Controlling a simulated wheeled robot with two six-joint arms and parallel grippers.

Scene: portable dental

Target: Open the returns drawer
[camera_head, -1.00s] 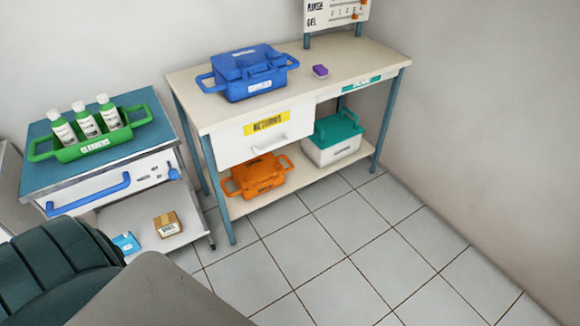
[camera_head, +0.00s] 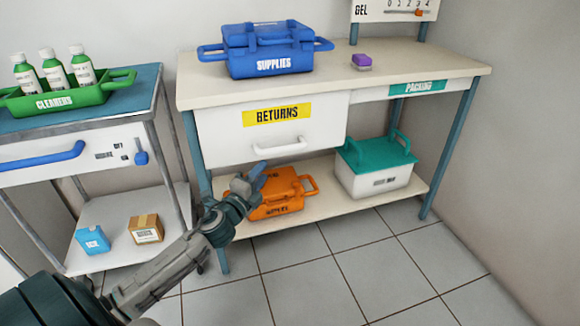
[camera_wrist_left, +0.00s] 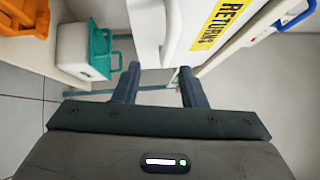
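The returns drawer (camera_head: 222,135) is a white front with a yellow RETURNS label (camera_head: 277,114) and a white bar handle (camera_head: 280,148), under the left part of the bench top. It looks closed. My left gripper (camera_head: 252,180) is below and left of the handle in the head view, in front of the orange case. In the left wrist view my left gripper (camera_wrist_left: 160,82) has its two fingers apart with nothing between them. A white bar, seemingly the handle (camera_wrist_left: 148,30), lies just beyond the fingertips. I cannot tell if they touch. My right gripper is not in view.
A blue supplies case (camera_head: 268,50) and a purple block (camera_head: 361,61) stand on the bench. An orange case (camera_head: 283,197) and a teal-lidded box (camera_head: 375,175) are on the lower shelf. A cart (camera_head: 75,142) with a green cleaners tray (camera_head: 68,98) is left. Floor in front is clear.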

